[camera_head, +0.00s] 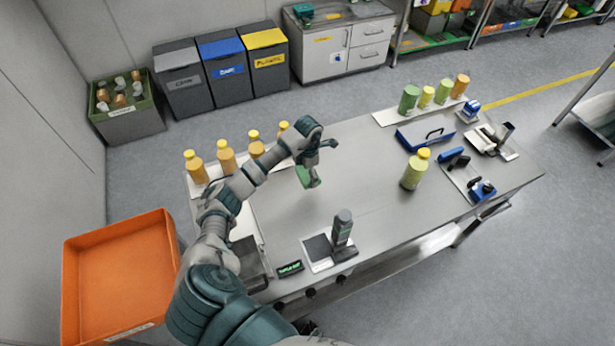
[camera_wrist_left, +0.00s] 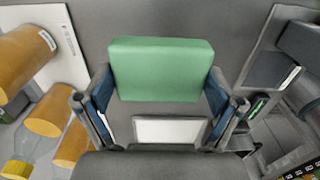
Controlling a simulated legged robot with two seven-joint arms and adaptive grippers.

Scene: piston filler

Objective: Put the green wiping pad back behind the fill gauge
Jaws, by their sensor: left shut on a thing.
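The green wiping pad (camera_head: 308,178) is held by my left gripper (camera_head: 310,163) over the left middle part of the steel table. In the left wrist view the green pad (camera_wrist_left: 160,68) lies flat across the space between the two fingers of my left gripper (camera_wrist_left: 160,92), which are shut on it. I cannot tell for sure which device is the fill gauge; a white-based stand with a metal part (camera_head: 493,140) stands at the table's right end. My right gripper is not in view.
A row of orange bottles (camera_head: 227,157) stands on the table's left side. A dark upright device (camera_head: 342,226) stands at the front edge. A yellow-green bottle (camera_head: 414,172), a blue tray (camera_head: 425,137) and blue tools (camera_head: 481,190) are on the right. The table's middle (camera_head: 360,165) is clear.

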